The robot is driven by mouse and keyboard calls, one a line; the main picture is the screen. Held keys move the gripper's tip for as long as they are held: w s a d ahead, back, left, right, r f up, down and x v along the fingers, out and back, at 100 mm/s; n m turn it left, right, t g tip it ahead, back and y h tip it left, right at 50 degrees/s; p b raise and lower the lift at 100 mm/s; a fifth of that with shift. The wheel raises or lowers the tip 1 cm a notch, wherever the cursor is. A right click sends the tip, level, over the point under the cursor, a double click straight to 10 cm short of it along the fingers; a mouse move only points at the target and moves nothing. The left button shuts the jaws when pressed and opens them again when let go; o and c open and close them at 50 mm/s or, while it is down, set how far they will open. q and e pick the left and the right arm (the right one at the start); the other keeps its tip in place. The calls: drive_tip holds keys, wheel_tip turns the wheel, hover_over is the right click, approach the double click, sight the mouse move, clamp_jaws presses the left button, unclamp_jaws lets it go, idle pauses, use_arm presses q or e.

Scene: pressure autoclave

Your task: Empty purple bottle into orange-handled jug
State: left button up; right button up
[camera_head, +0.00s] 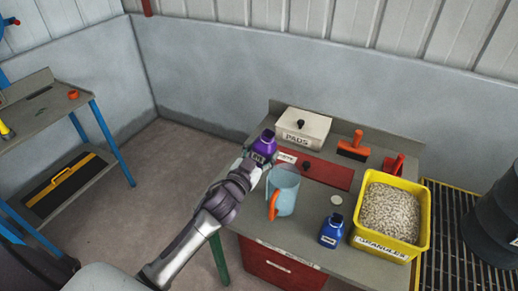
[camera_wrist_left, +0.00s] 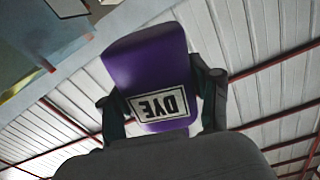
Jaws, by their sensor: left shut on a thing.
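The purple bottle (camera_head: 264,147) is in my left gripper (camera_head: 256,158), above the back left part of the workbench. It looks roughly upright, with its neck at the top in the head view. In the left wrist view the purple bottle (camera_wrist_left: 146,62) fills the middle between the fingers, and its DYE label reads upside down. The pale blue jug (camera_head: 285,186) stands on the bench just in front and to the right of the gripper. Its orange handle (camera_head: 272,206) faces front left. The jug's contents cannot be made out. My right gripper is not in view.
A blue bottle (camera_head: 331,231) and a yellow granules bin (camera_head: 420,223) stand right of the jug. A white PADS box (camera_head: 303,128), a red panel (camera_head: 325,172), an orange-handled brush (camera_head: 354,147) and a red tool (camera_head: 394,165) lie behind. Bench (camera_head: 310,219) is bare between jug and blue bottle.

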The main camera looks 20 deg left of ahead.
use_arm(q)
drive_tip(key=shift+d+r+m+p, duration=0.15)
drive_tip(key=shift+m+p, duration=0.05)
drive_tip(key=shift+m, duration=0.35)
drive_tip(key=shift+d+r+m+p, duration=0.1)
drive_tip(key=shift+r+m+p, duration=0.05)
drive_tip(key=shift+m, duration=0.4)
drive_tip(key=m, duration=0.1)
drive_tip(key=a+m, duration=0.1)
drive_tip(key=shift+f+m, duration=0.1)
drive_tip(key=shift+m, duration=0.3)
drive_tip(key=shift+a+f+m+p, duration=0.15)
drive_tip(key=shift+a+m+p, duration=0.25)
drive_tip(key=shift+m, duration=0.8)
drive_tip(key=m, duration=0.3)
drive_tip(key=shift+w+a+f, duration=0.1)
drive_tip(key=shift+a+f, duration=0.15)
drive_tip(key=shift+f, duration=0.1)
drive_tip(key=shift+f+m, duration=0.15)
drive_tip(key=shift+m, duration=0.35)
drive_tip(key=shift+f+m+b, duration=0.2)
drive_tip(key=shift+f+m, duration=0.05)
drive_tip(key=shift+m, duration=0.4)
drive_tip(key=shift+f+m+b, duration=0.2)
drive_tip(key=shift+m, duration=0.45)
drive_tip(key=shift+d+r+m, duration=0.15)
drive_tip(key=shift+m, duration=0.45)
drive_tip(key=shift+d+r+m+p, duration=0.15)
drive_tip(key=shift+r+m+p, duration=0.2)
drive_tip(key=shift+m+p, duration=0.35)
